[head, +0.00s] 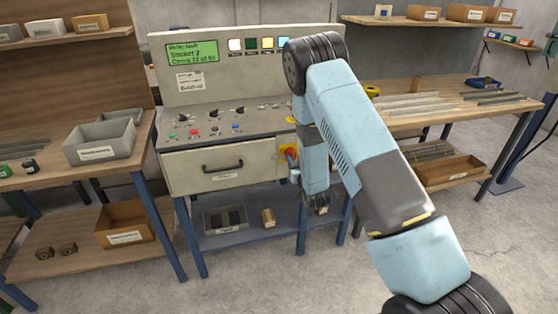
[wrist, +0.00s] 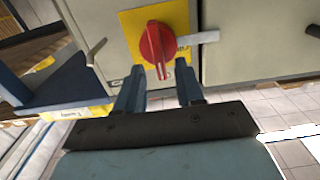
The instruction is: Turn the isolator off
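The isolator is a red rotary knob (wrist: 157,48) on a yellow plate (wrist: 180,17), fixed to the grey cabinet front. In the wrist view the knob's bar points down the picture, tilted slightly. My gripper (wrist: 161,76) is open, with its two blue-grey fingers apart. The lower end of the knob's bar shows between the fingertips, with a gap on each side; I see no contact, and depth is hard to tell.
A control panel with a green display (head: 192,53), buttons and switches tops the cabinet. A drawer handle (head: 222,167) sticks out left of the isolator. A white tag (wrist: 198,38) lies beside the knob. Workbenches with trays stand on both sides. The floor in front is clear.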

